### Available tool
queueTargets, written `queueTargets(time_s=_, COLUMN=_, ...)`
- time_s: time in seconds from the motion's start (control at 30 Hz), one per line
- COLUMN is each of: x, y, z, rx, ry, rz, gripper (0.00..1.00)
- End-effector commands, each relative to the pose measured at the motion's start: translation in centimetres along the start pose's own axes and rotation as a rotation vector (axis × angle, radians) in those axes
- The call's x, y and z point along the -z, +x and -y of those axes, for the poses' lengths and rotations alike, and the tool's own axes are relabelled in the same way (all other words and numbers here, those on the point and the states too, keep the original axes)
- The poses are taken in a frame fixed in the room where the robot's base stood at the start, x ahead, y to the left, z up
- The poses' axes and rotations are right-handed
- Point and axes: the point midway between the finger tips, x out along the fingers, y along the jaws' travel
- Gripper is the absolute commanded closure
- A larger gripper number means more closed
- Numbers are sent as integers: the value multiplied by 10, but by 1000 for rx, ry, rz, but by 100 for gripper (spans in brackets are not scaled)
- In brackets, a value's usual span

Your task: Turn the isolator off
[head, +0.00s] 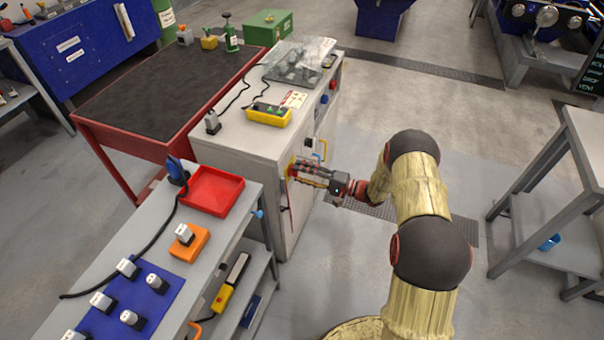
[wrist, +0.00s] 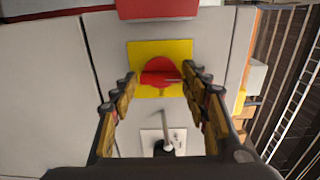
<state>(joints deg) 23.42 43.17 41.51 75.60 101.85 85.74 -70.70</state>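The isolator (wrist: 161,77) is a red rotary knob on a yellow square plate, fixed to the grey cabinet's front panel. Its red grip bar lies roughly level across the picture in the wrist view. My gripper (wrist: 162,82) is open, with one finger on each side of the knob. I cannot tell whether either finger touches it. In the head view my gripper (head: 292,170) reaches the cabinet front from the right and hides most of the isolator. Only a bit of yellow plate shows there.
Below the knob in the wrist view is a metal lever on a pale plate (wrist: 152,140). A red panel (wrist: 170,8) sits above. The grey cabinet (head: 228,140) carries a yellow control box (head: 268,114). A shelf unit with a red tray (head: 212,190) stands left; open floor lies right.

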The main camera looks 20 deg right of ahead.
Motion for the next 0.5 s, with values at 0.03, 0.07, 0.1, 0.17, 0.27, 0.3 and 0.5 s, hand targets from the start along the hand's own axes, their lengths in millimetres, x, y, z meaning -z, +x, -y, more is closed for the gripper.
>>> queueTargets(time_s=0.03, x=0, y=0, z=0, rx=0, ry=0, rz=0, gripper=49)
queueTargets(time_s=0.07, x=0, y=0, z=0, rx=0, ry=0, rz=0, gripper=48)
queueTargets(time_s=0.1, x=0, y=0, z=0, rx=0, ry=0, rz=0, gripper=45)
queueTargets(time_s=0.17, x=0, y=0, z=0, rx=0, ry=0, rz=0, gripper=42)
queueTargets(time_s=0.27, x=0, y=0, z=0, rx=1, ry=0, rz=0, gripper=40)
queueTargets(time_s=0.3, x=0, y=0, z=0, rx=1, ry=0, rz=0, gripper=40)
queueTargets(time_s=0.5, x=0, y=-1, z=0, rx=1, ry=0, rz=0, gripper=40)
